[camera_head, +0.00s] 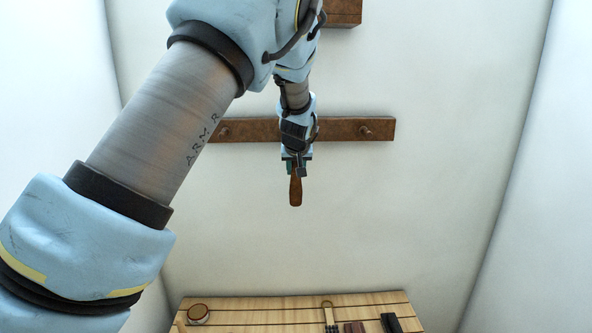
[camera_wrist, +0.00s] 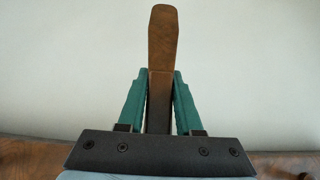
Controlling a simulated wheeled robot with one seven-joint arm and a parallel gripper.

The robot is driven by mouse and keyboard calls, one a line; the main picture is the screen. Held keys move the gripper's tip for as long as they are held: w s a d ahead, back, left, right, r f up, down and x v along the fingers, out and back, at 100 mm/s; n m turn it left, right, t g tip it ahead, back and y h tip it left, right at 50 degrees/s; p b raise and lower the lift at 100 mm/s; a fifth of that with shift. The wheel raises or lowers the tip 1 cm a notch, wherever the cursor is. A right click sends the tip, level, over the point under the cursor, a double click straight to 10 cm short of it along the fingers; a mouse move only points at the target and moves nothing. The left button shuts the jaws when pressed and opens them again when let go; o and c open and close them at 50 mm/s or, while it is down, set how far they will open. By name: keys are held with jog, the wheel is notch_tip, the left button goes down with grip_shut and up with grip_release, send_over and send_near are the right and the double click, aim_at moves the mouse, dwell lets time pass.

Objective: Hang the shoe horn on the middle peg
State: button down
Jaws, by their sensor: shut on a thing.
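A brown wooden shoe horn (camera_head: 295,190) hangs down from my gripper (camera_head: 297,160) in front of the wall, below the peg rail. In the wrist view the shoe horn (camera_wrist: 163,45) stands between the two green fingers of my gripper (camera_wrist: 161,90), which are shut on it. The brown peg rail (camera_head: 345,130) runs across the wall behind my arm. A left peg (camera_head: 224,132) and a right peg (camera_head: 365,131) show on it. The middle of the rail, with any peg there, is hidden behind my arm and gripper.
A slatted wooden surface (camera_head: 260,313) lies low in front, with a round tin (camera_head: 198,313), a brush-like item (camera_head: 329,315) and dark blocks (camera_head: 391,323) on it. A brown wooden piece (camera_head: 343,12) is on the wall above. The wall below the rail is clear.

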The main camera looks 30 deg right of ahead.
jog(key=shift+w+a, duration=0.15)
jog(key=c, duration=0.5)
grip_release()
jog(key=b+v, duration=0.2)
jog(key=v, duration=0.8)
jog(key=shift+s+b, duration=0.3)
jog(key=shift+b, duration=0.05)
